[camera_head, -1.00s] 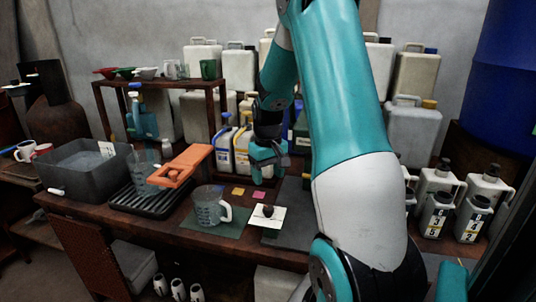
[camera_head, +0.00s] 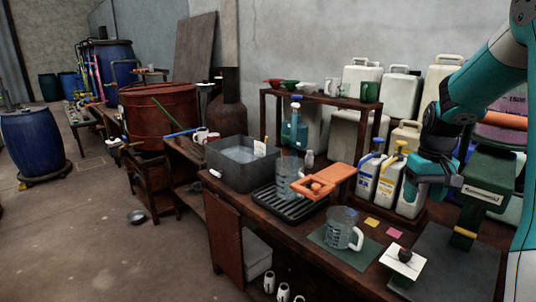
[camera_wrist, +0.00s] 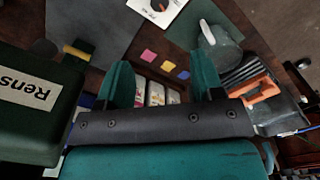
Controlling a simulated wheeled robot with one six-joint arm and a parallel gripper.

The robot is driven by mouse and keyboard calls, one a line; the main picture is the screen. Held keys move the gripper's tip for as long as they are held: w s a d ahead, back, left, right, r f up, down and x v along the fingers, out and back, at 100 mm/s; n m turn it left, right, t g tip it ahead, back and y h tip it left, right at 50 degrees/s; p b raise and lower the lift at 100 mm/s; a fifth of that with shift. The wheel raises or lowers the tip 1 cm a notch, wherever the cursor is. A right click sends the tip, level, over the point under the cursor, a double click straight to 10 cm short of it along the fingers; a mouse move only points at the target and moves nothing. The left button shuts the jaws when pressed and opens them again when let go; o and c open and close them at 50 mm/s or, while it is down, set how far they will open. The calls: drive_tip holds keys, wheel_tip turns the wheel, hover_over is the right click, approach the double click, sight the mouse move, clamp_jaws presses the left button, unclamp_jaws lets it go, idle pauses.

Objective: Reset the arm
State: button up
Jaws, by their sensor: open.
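My gripper (camera_head: 432,192) hangs above the right part of the workbench (camera_head: 290,225), in front of the white jugs with blue and yellow caps (camera_head: 378,180). In the wrist view its two teal fingers (camera_wrist: 163,82) stand well apart, with nothing between them. The bench top and the jugs show beyond the fingers. My arm enters from the right edge of the head view and bends down to the gripper. A dark green box with a white label (camera_head: 490,180) is close to the right of the gripper; it also shows at the left of the wrist view (camera_wrist: 35,115).
A clear measuring jug (camera_head: 340,230) stands on a green mat. A white card with a dark knob (camera_head: 403,260) lies nearby. An orange tool (camera_head: 325,182), a black rack (camera_head: 290,203) and a grey basin (camera_head: 240,165) are farther left. Open floor (camera_head: 80,230) lies at the far left.

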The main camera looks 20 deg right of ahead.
drive_tip(key=s+a+r+n+t+y+p, duration=0.1)
drive_tip(key=a+r+n, duration=0.2)
drive_tip(key=a, duration=0.9)
drive_tip(key=s+a+r+n+y+p, duration=0.1)
drive_tip(key=a+r+n+p, duration=0.2)
drive_tip(key=a, duration=1)
drive_tip(key=s+a+r+n+y, duration=0.1)
drive_tip(key=s+a+n, duration=0.1)
drive_tip(key=s+a, duration=0.4)
drive_tip(key=s+a+r+n+g+y, duration=0.1)
drive_tip(key=s+a+r+n, duration=0.1)
drive_tip(key=s+a, duration=0.5)
drive_tip(key=shift+a+r+n, duration=0.25)
drive_tip(key=shift+n, duration=0.45)
